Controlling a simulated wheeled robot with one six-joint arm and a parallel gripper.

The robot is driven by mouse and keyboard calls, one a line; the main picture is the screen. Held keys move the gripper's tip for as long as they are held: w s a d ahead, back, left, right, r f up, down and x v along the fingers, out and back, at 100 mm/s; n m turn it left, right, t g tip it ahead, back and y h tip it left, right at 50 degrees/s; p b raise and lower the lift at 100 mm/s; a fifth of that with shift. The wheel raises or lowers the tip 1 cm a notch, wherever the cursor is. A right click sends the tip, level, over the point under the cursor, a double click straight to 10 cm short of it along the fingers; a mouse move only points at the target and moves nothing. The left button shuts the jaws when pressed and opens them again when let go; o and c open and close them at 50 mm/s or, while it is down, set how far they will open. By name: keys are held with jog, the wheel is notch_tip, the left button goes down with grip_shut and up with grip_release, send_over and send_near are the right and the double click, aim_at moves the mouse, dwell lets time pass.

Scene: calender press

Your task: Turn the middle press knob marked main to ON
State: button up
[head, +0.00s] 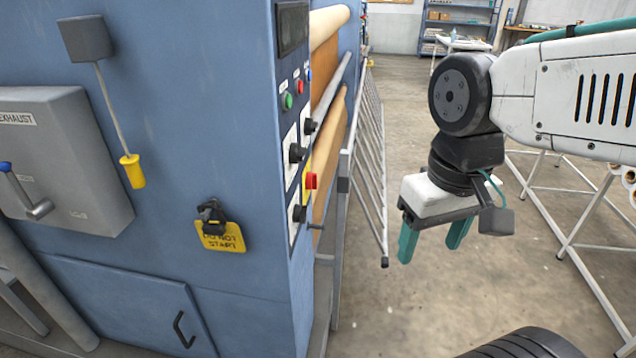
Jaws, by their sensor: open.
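The blue press (160,180) fills the left, with its control panel (293,130) seen at a steep angle on its right-hand face. The panel has black knobs: an upper one (310,127), a middle one (297,153) and a lower one (299,213). Their markings and settings are too small and oblique to read. My gripper (430,250) hangs to the right of the panel, pointing down. Its two teal fingers are apart with nothing between them. It is clear of the knobs.
A red push button (311,180) sits between the middle and lower knobs. A padlock with a yellow DO NOT START tag (221,236) hangs on the press's front. A metal gate (370,150) stands beside the panel. Floor (400,310) below my gripper is clear. A white frame (560,210) stands right.

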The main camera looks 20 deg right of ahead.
jog(key=w+f+m+g+y, duration=0.4)
jog(key=w+f+y, duration=0.1)
jog(key=w+f, duration=0.1)
jog(key=m+t+y, duration=1.1)
jog(key=m+t, duration=0.1)
jog(key=m, duration=0.7)
send_near(312, 181)
jog(key=x, duration=0.7)
jog(key=shift+w+a+f, duration=0.15)
jog(key=shift+w+f, duration=0.2)
jog(key=shift+w, duration=0.2)
jog(key=c, duration=1)
